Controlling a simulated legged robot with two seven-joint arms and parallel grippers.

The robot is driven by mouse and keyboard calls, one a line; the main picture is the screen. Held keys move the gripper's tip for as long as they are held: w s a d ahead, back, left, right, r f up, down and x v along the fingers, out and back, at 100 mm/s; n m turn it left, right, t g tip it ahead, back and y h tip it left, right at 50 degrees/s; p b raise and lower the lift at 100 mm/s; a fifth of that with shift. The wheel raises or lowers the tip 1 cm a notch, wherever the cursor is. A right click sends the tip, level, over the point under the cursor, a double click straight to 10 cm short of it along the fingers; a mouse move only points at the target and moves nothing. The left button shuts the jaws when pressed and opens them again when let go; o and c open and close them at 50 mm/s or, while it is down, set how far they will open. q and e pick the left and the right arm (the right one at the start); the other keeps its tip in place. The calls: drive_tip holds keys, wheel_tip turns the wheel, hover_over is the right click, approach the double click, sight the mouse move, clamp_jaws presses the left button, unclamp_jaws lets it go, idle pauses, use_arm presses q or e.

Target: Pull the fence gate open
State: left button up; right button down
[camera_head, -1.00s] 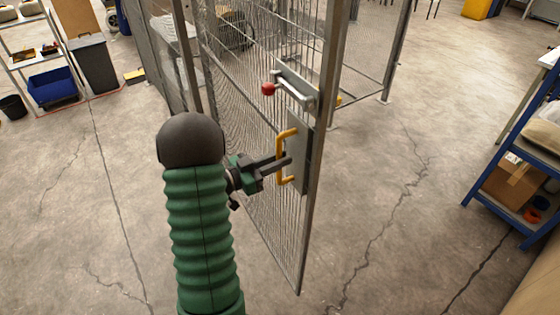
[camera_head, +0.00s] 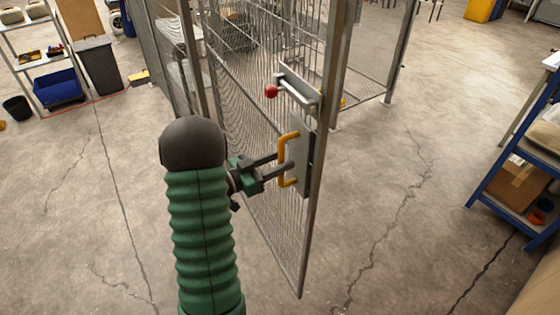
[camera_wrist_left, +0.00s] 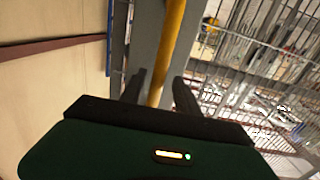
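The wire-mesh fence gate (camera_head: 262,185) stands swung out at an angle from the fence frame, its free edge toward me. Its yellow handle (camera_head: 283,160) sits on a grey plate (camera_head: 304,160), with a red-knobbed latch lever (camera_head: 271,91) above. My left gripper (camera_head: 284,160) is at the handle, its two dark fingers spread apart. In the left wrist view the yellow handle (camera_wrist_left: 168,50) runs between the two fingers (camera_wrist_left: 160,88), with gaps visible beside it. Contact with the handle is not clear. My right gripper is not in view.
A blue shelf unit (camera_head: 500,170) with boxes stands at the right. A grey bin (camera_head: 98,66) and a blue crate (camera_head: 58,88) are at the far left. A fence post (camera_head: 400,50) stands behind the gate. The concrete floor (camera_head: 385,190) right of the gate is clear.

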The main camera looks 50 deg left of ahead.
use_arm(q)
drive_tip(key=shift+f, duration=0.1)
drive_tip(key=s+a+b, duration=0.2)
drive_tip(key=s, duration=1.4)
drive_tip(key=shift+s, duration=0.35)
drive_tip(key=shift+f, duration=0.1)
